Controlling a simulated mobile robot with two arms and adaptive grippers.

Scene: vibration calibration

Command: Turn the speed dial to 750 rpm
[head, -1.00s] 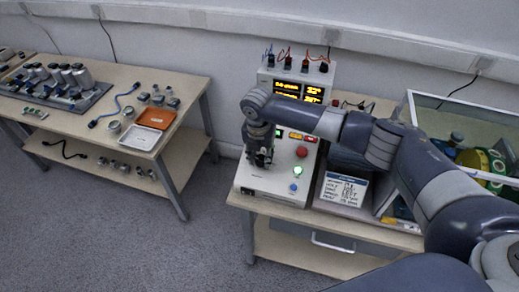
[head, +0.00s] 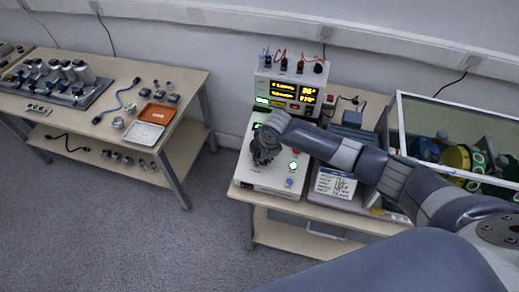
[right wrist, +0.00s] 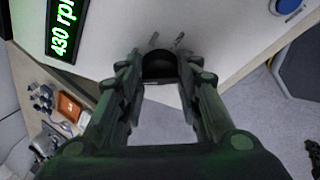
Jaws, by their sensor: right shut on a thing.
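The white control box (head: 268,183) stands on the right-hand table in the head view. My right gripper (head: 264,152) is over its top panel. In the right wrist view the two fingers of my right gripper (right wrist: 161,75) are shut on the black speed dial (right wrist: 159,65), one on each side. The speed display (right wrist: 62,27) beside it reads "430 rpm" in green. In the head view the gripper hides the dial. A lit green button (head: 293,166) and a blue button (head: 290,183) show on the panel. My left gripper is not in view.
A white instrument (head: 291,77) with yellow readouts and cables stands behind the box. A label card (head: 336,183) lies right of it, then an open-topped bin (head: 400,125). The left table (head: 95,130) holds parts, an orange tray (head: 160,115) and a white tray (head: 143,133).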

